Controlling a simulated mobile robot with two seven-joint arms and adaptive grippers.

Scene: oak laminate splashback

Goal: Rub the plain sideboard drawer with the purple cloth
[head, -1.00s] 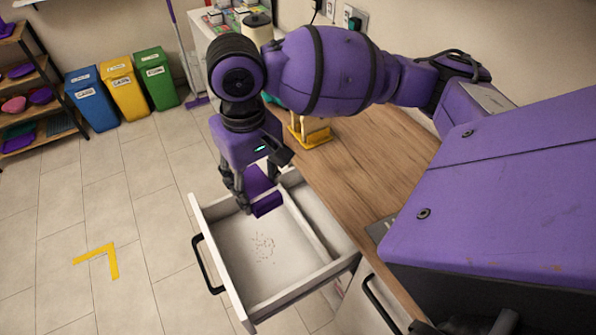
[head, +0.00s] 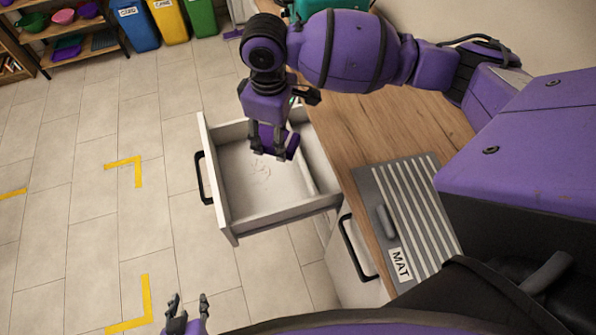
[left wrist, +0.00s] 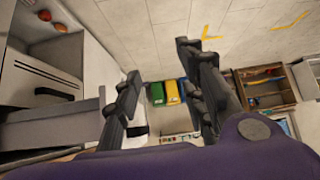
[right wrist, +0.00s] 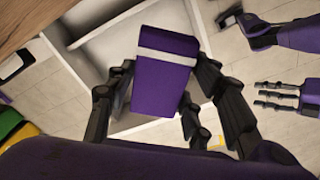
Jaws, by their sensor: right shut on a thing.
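The pale sideboard drawer (head: 240,197) is pulled open, with a black handle on its front. Faint reddish marks (head: 262,169) show on its floor. My right gripper (head: 271,154) is shut on the purple cloth (right wrist: 165,85), which looks like a folded block with a white band in the right wrist view. In the head view the gripper and cloth are over the drawer's far part, close to the marks. I cannot tell whether the cloth touches the floor of the drawer. My left gripper (head: 187,303) is open and empty, low at the front, left of the drawer.
A wooden worktop (head: 345,130) lies right of the drawer, with a grey striped mat (head: 410,215) on it. A closed front with a black handle (head: 357,248) is nearer me. Bins (head: 135,25) and shelves stand far back.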

